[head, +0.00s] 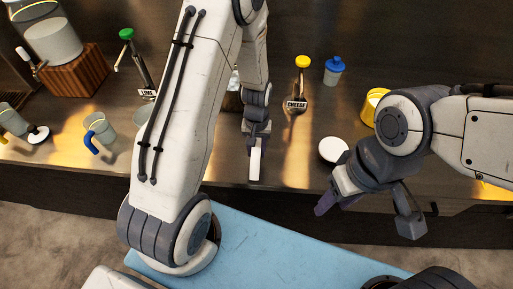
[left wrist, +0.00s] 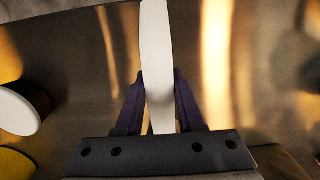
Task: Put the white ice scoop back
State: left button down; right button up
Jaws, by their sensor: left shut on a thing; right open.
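My left gripper (head: 256,138) is shut on the white ice scoop (head: 256,162), held at the counter's front part near the middle of the head view. Only a long narrow white part of the scoop shows there. In the left wrist view the scoop (left wrist: 157,50) stands as a pale strip between the dark fingers (left wrist: 160,105); its bowl cannot be made out. I cannot tell whether it touches the counter. My right gripper (head: 368,210) is open and empty, in front of the counter edge at the right.
The metal counter (head: 290,135) holds a white round-topped item (head: 333,150), a yellow cup (head: 371,105), a blue-capped bottle (head: 334,72) and a yellow-knobbed CHEESE holder (head: 302,64). At left are a green-topped LIME holder (head: 127,34), a blue-handled cup (head: 97,128) and a wooden block (head: 75,75).

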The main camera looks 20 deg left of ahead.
pick_arm(q)
jog(key=shift+f, duration=0.15)
jog(key=shift+f, duration=0.1)
jog(key=shift+f, duration=0.15)
jog(key=c, duration=0.5)
grip_release()
jog(key=shift+r, duration=0.2)
